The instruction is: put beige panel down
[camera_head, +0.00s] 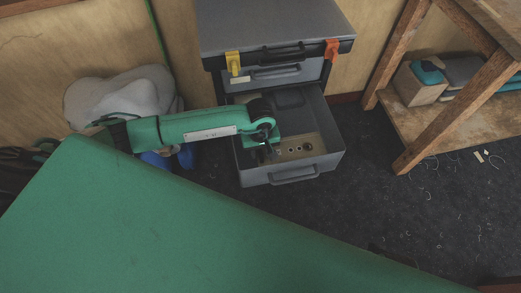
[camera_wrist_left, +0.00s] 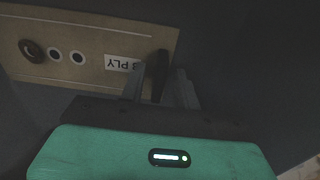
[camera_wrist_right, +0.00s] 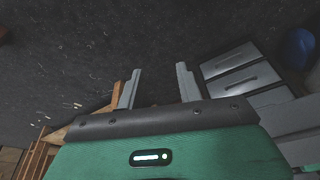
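The beige panel (camera_head: 299,147) lies inside the open grey drawer (camera_head: 312,168), near its front. In the left wrist view the panel (camera_wrist_left: 88,42) shows a round dark knob, two ringed holes and a white label reading "PLY". My left gripper (camera_head: 264,151) is down inside the drawer at the panel's left end. Its fingers (camera_wrist_left: 160,78) stand apart on either side of a dark upright piece (camera_wrist_left: 158,75) at the panel's label end; whether they press on it is unclear. My right gripper (camera_wrist_right: 158,78) is open and empty over the dark floor.
The grey cabinet (camera_head: 272,25) has a yellow tag (camera_head: 233,63) and an orange tag (camera_head: 332,50). A wooden bench (camera_head: 440,118) with items on its shelf stands at right. White sacks (camera_head: 120,97) lie at left. The dark carpet right of the drawer has scattered scraps.

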